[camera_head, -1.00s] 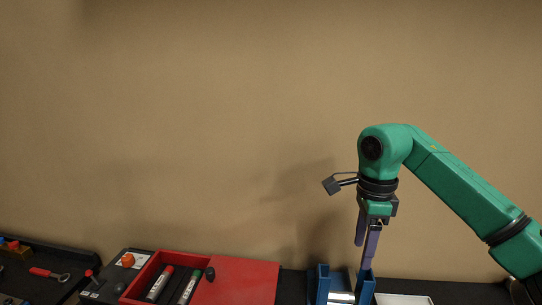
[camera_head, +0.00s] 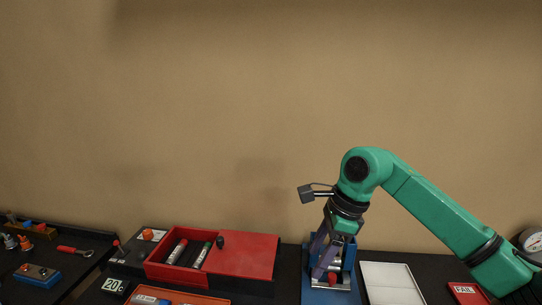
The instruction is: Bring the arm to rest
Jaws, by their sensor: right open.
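My right arm is green and comes in from the right, bent at the elbow. Its right gripper (camera_head: 322,262) has purple fingers, points down with a tilt, and is open. The fingers are in front of or within a blue fixture (camera_head: 349,283); I cannot tell whether they touch it. A small red piece (camera_head: 332,278) shows by the fingertips, and I cannot tell what it belongs to. The fingers and wrist hide part of the fixture. My left gripper is not in view.
A red box (camera_head: 155,271) with markers and a partly covering lid stands left of the fixture. A white tray (camera_head: 391,279) and a red FAIL sign (camera_head: 466,291) lie to the right. A gauge (camera_head: 531,241) stands at far right.

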